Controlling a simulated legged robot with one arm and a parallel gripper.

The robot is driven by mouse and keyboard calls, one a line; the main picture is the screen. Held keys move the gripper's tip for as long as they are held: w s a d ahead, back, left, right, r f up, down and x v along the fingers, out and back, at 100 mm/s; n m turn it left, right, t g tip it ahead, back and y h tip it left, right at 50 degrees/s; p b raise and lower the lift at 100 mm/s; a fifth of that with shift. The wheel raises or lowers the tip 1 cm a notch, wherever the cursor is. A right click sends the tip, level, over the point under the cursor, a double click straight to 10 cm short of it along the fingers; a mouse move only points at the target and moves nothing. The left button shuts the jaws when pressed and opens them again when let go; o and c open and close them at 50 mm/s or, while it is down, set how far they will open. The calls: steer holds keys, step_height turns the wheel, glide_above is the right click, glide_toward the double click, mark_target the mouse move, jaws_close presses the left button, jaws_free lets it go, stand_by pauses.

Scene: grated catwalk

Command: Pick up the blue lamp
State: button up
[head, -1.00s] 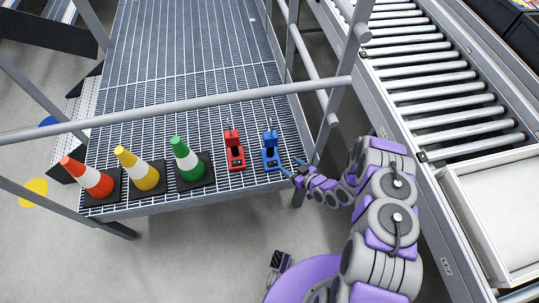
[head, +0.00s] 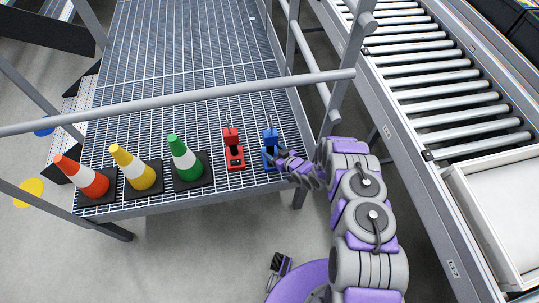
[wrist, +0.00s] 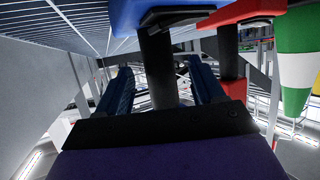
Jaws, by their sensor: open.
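The blue lamp (head: 270,136) stands on the grated catwalk (head: 200,60), near its front edge and right of a red lamp. My gripper (head: 280,158) reaches in from the right to the lower part of the blue lamp and partly covers it. In the wrist view, my gripper (wrist: 160,82) is open, with a dark blue finger on each side of a black post. Blue housing (wrist: 125,14) of the lamp shows above that post. Whether either finger touches the post cannot be told.
The similar red lamp (head: 232,150) stands close on the left. Green (head: 185,160), yellow (head: 135,170) and orange (head: 85,180) cones stand further left. A grey rail (head: 180,104) crosses above the catwalk. A roller conveyor (head: 440,80) lies to the right.

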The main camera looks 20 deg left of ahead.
steer(key=shift+b+x, duration=0.35)
steer(key=shift+x, duration=0.65)
steer(key=shift+w+a+f, duration=0.15)
steer(key=shift+w+a, duration=0.1)
steer(key=shift+a, duration=0.3)
steer(key=shift+c, duration=0.5)
steer(key=shift+f, duration=0.1)
steer(key=shift+c, duration=0.7)
steer(key=shift+d, duration=0.3)
steer(key=c, duration=0.6)
steer(key=shift+a, duration=0.2)
jaws_close()
